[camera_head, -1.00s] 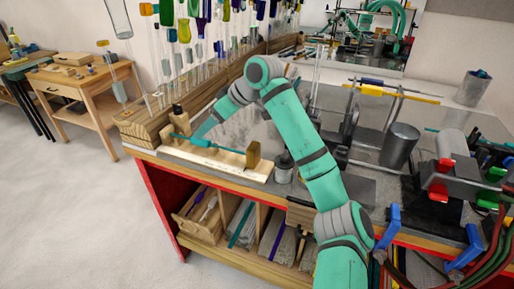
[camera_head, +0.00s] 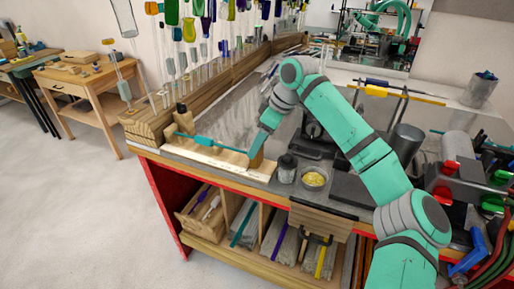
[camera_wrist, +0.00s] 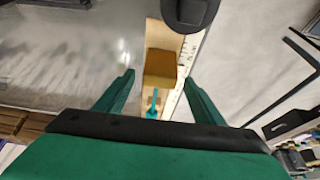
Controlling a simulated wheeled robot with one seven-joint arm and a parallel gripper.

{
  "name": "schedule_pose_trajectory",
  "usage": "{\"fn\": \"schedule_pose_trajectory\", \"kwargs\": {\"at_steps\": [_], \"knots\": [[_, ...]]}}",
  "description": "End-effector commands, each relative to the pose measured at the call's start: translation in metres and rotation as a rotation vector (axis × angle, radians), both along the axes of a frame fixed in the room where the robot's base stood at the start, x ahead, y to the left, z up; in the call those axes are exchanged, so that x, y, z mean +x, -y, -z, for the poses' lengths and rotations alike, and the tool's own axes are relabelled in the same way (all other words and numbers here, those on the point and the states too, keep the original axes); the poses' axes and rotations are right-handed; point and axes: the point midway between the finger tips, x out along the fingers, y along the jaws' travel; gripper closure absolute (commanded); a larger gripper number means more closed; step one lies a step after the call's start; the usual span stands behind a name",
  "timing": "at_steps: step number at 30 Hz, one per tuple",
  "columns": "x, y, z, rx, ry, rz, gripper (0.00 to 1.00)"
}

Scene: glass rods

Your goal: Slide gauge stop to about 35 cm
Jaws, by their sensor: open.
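The gauge is a pale wooden board (camera_head: 210,157) with a scale strip, along the bench's front edge. A wooden block, seemingly the gauge stop (camera_head: 257,161), stands near its right end, partly covered by my gripper in the head view. In the wrist view the stop (camera_wrist: 161,66) lies ahead, in line with the gap between the fingers. A teal rod (camera_head: 212,143) lies along the gauge; it also shows in the wrist view (camera_wrist: 153,107). My gripper (camera_head: 257,147) is open over the stop; contact cannot be told. The scale numbers are too small to read.
A taller wooden block (camera_head: 183,119) stands at the gauge's left end. A dark jar (camera_head: 287,168) and a bowl of yellow material (camera_head: 314,179) stand close right of the gauge. Hanging glass rods (camera_head: 190,50) line the back left. The grey bench top behind the gauge is mostly clear.

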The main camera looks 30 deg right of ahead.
Motion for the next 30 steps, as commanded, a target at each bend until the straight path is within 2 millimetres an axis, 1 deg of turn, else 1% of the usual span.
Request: {"fn": "schedule_pose_trajectory", "kwargs": {"at_steps": [3,7,12,18,20,21,23,24,25,26,30], "knots": [[0.005,-0.003,0.014,0.0,-0.001,0.001,0.38],[0.008,-0.005,0.024,0.0,0.0,0.001,0.38],[0.009,-0.006,0.028,0.0,0.0,0.001,0.38],[0.009,-0.006,0.028,0.0,0.001,0.001,0.38],[0.009,-0.006,0.028,0.0,0.001,0.001,0.52],[0.009,-0.006,0.028,0.0,0.001,0.001,0.61],[0.009,-0.006,0.028,0.0,0.001,0.001,0.76],[0.009,-0.006,0.028,0.0,0.001,0.001,0.85],[0.009,-0.006,0.028,0.0,0.001,0.001,0.93],[0.009,-0.006,0.028,0.0,0.001,0.001,0.97],[0.006,-0.004,0.028,0.003,0.002,0.001,0.97]]}}
